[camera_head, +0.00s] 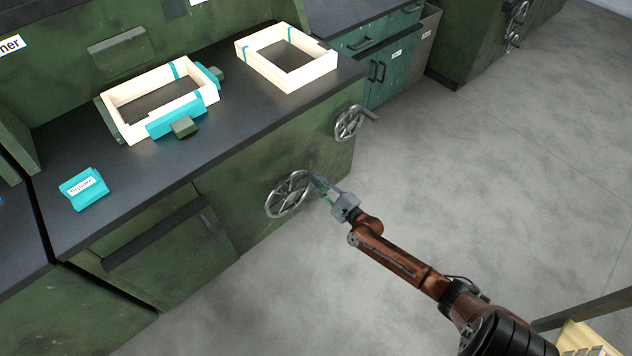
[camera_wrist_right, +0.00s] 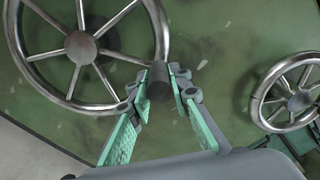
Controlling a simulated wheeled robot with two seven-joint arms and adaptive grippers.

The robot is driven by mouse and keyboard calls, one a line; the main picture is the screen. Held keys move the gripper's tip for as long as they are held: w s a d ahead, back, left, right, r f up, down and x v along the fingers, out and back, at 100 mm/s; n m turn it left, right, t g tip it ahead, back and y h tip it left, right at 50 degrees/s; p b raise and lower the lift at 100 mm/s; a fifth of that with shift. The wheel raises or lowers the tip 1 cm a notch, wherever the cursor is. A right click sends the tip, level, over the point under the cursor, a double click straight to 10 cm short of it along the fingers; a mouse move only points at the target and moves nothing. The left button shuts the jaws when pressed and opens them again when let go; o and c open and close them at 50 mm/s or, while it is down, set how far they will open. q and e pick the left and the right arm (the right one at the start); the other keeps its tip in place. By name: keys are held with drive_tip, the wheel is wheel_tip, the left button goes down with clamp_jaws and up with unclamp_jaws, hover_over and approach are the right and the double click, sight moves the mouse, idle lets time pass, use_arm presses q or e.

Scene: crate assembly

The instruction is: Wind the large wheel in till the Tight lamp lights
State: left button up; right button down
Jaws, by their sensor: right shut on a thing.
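The large metal spoked wheel (camera_head: 288,195) is on the front of the green bench, below the dark top. In the right wrist view the wheel (camera_wrist_right: 80,46) fills the upper left, with its hub and spokes showing. My right gripper (camera_head: 321,183) is at the wheel's right side. In the right wrist view my right gripper (camera_wrist_right: 163,88) is shut on the dark crank handle (camera_wrist_right: 180,72) at the rim. My left gripper is out of view. I make out no Tight lamp in either view.
A smaller handwheel (camera_head: 347,124) is further right on the bench front; it also shows in the right wrist view (camera_wrist_right: 290,95). On the bench top are a clamped wooden frame (camera_head: 124,122), a second frame (camera_head: 262,68) and a labelled teal block (camera_head: 84,190).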

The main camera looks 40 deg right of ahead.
drive_tip(key=shift+a+f, duration=0.1)
drive_tip(key=shift+f, duration=0.2)
drive_tip(key=c, duration=2)
unclamp_jaws()
drive_tip(key=shift+c, duration=0.2)
drive_tip(key=shift+o, duration=1.4)
drive_tip(key=shift+r, duration=0.1)
drive_tip(key=s, duration=1.2)
drive_tip(key=shift+a, duration=0.25)
